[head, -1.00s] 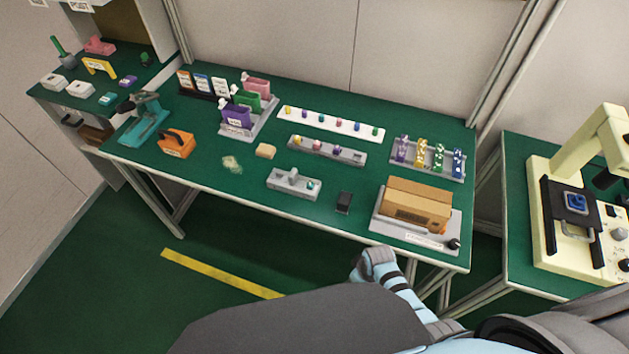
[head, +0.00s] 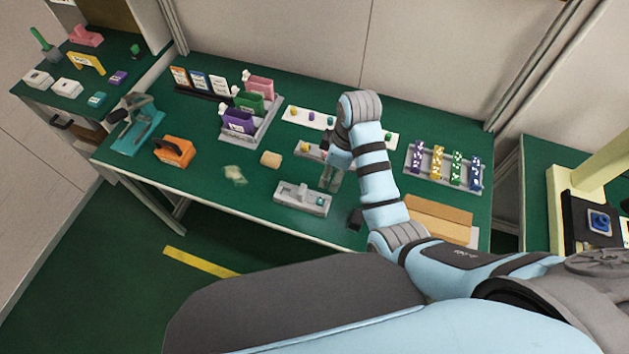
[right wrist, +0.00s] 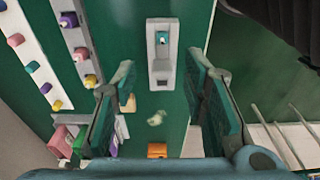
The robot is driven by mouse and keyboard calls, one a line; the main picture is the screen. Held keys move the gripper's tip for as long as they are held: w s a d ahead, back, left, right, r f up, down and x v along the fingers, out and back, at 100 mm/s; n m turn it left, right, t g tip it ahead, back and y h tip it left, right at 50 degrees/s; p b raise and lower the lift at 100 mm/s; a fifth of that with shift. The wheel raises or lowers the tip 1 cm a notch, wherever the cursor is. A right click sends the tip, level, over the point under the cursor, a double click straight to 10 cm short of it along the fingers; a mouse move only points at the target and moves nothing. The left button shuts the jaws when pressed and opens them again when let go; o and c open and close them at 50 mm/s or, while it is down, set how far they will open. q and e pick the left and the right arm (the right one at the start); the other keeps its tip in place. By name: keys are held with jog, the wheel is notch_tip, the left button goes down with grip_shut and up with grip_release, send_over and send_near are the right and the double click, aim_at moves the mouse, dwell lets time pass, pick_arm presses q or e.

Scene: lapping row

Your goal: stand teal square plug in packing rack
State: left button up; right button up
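The teal plug (head: 320,201) sits at the right end of a small grey holder (head: 291,194) near the table's front. In the right wrist view the teal plug (right wrist: 162,38) shows at the far end of the grey holder (right wrist: 160,72). My right gripper (head: 332,178) is open and empty, above the table close to the holder's right end; its two fingers (right wrist: 165,92) stand apart in the wrist view. The long grey rack (head: 313,154) behind is partly hidden by my right arm; in the wrist view it (right wrist: 76,37) bears purple, pink and yellow plugs. My left gripper is out of view.
A white strip with coloured plugs (head: 296,117) lies behind the grey rack. A tan block (head: 271,159), an orange box (head: 175,150) and a cardboard box (head: 440,215) stand around. A rack of coloured pieces (head: 443,178) is right of my arm. Bare green table lies left of the holder.

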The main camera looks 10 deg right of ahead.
jog(key=w+f, duration=0.2)
jog(key=b, duration=0.2)
send_over(320, 198)
jog(key=s+d, duration=0.1)
notch_tip(320, 198, down, 6)
jog(key=shift+s+d, duration=0.1)
jog(key=shift+d, duration=0.05)
jog(key=f, duration=0.2)
jog(key=w+f+b, duration=0.1)
jog(key=f, duration=0.1)
jog(key=a+f, duration=0.1)
jog(key=shift+w+f, duration=0.2)
jog(key=shift+f, duration=0.2)
jog(key=shift+s, duration=0.1)
jog(key=shift+s+r, duration=0.1)
jog(key=shift+r, duration=0.1)
jog(key=shift+s, duration=0.1)
jog(key=shift+c, duration=1.1)
jog(key=c, duration=0.3)
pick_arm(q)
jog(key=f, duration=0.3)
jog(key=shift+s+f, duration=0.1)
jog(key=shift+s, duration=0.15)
pick_arm(e)
grip_shut()
